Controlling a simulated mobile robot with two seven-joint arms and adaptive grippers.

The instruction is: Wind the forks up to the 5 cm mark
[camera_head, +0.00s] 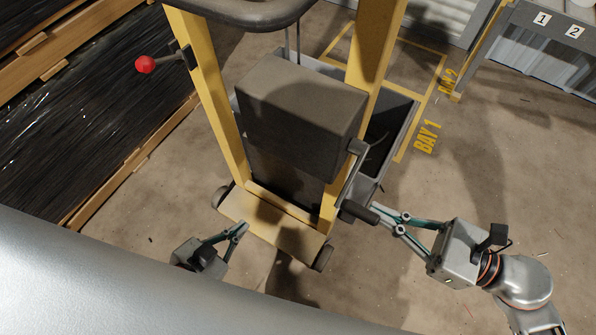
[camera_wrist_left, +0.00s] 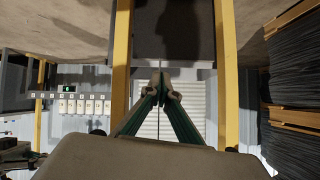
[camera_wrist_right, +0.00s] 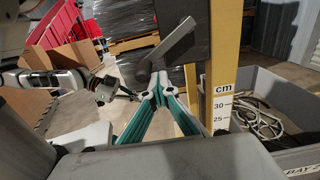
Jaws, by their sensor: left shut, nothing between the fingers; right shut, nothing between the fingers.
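The yellow stacker mast (camera_head: 213,95) stands upright in front of me with a dark winch box (camera_head: 300,105) between its posts. A crank arm (camera_head: 353,172) with a black handle (camera_head: 360,212) hangs down on the box's right side. My right gripper (camera_head: 376,210) is shut and empty, its tips close beside the handle; contact cannot be told. In the right wrist view, the crank (camera_wrist_right: 168,46) is just above the tips. The cm scale (camera_wrist_right: 221,101) on the post shows 30 and 25; no 5 mark or forks are visible. My left gripper (camera_head: 242,228) is shut and empty above the stacker's yellow base.
A grey bin (camera_head: 402,112) with cables stands behind the mast. Wrapped pallets (camera_head: 80,120) stand at left. A numbered bench (camera_head: 515,30) is at the back right. The floor at right is clear.

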